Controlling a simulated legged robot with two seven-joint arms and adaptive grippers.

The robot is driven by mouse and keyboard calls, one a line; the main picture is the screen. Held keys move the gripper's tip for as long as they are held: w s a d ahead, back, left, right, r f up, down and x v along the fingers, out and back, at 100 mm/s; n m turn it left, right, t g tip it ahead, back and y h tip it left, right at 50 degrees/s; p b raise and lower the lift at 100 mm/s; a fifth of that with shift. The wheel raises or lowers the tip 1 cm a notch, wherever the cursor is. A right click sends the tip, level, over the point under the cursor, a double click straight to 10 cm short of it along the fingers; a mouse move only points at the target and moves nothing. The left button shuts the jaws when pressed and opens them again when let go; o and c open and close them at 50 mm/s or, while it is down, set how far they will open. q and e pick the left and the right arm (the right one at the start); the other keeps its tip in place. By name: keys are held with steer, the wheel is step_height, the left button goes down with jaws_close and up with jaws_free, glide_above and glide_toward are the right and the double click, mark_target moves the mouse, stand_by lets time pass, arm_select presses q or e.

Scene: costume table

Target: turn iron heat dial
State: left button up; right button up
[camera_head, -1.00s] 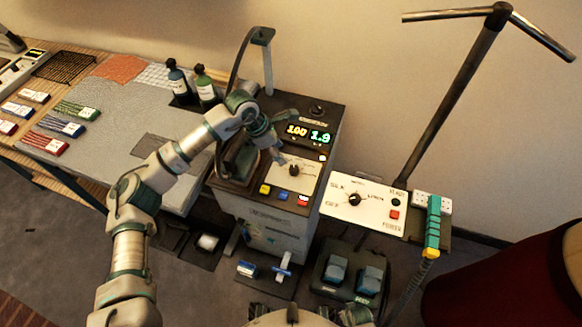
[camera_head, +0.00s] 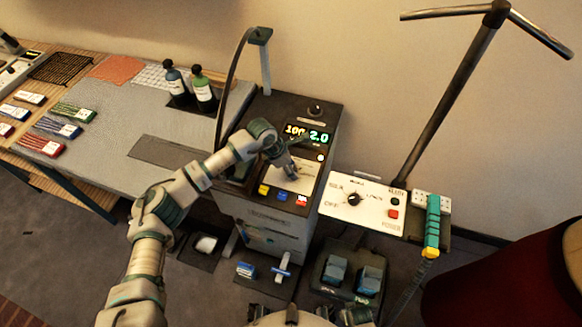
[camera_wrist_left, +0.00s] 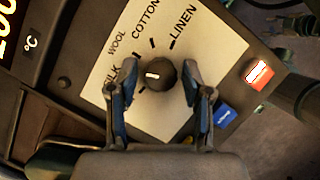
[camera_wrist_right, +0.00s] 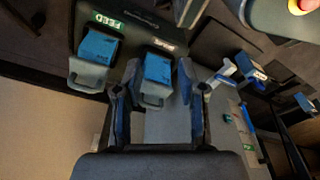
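The black heat dial (camera_wrist_left: 159,74) sits on a white panel (camera_wrist_left: 95,88) marked silk, wool, cotton and linen, in the left wrist view. Its white pointer mark faces left in that view. My left gripper (camera_wrist_left: 158,84) is open, one finger on each side of the dial, with a visible gap on both sides. In the head view the left gripper (camera_head: 291,168) is over the iron station's panel (camera_head: 283,183) and hides the dial. My right gripper (camera_wrist_right: 158,98) is open and empty, with blue foot pedals (camera_wrist_right: 158,68) beyond it in the right wrist view.
The station's display (camera_head: 307,134) shows 100 and 2.0. Below the panel are yellow, blue and red buttons (camera_head: 283,195). A second control box (camera_head: 362,206) with its own dial stands at right. Two bottles (camera_head: 188,88) and coloured bundles (camera_head: 42,144) are on the table at left.

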arm_select(q)
jaws_close()
steer(key=n+t+p, duration=0.1)
steer(key=n, duration=0.1)
steer(key=shift+r+n+p, duration=0.15)
steer(key=shift+n+p, duration=0.15)
steer(key=shift+n, duration=0.5)
arm_select(e)
steer(key=shift+s+d+f, duration=0.15)
steer(key=shift+s+f, duration=0.45)
steer(key=shift+f, duration=0.25)
steer(key=shift+s+d+f, duration=0.1)
steer(key=shift+s+f, duration=0.5)
steer(key=shift+f, duration=0.25)
arm_select(q)
steer(key=shift+o, duration=1.9)
jaws_free()
steer(key=v, duration=1.1)
steer(key=shift+s+r, duration=0.25)
steer(key=shift+r, duration=0.05)
steer(key=shift+d, duration=0.1)
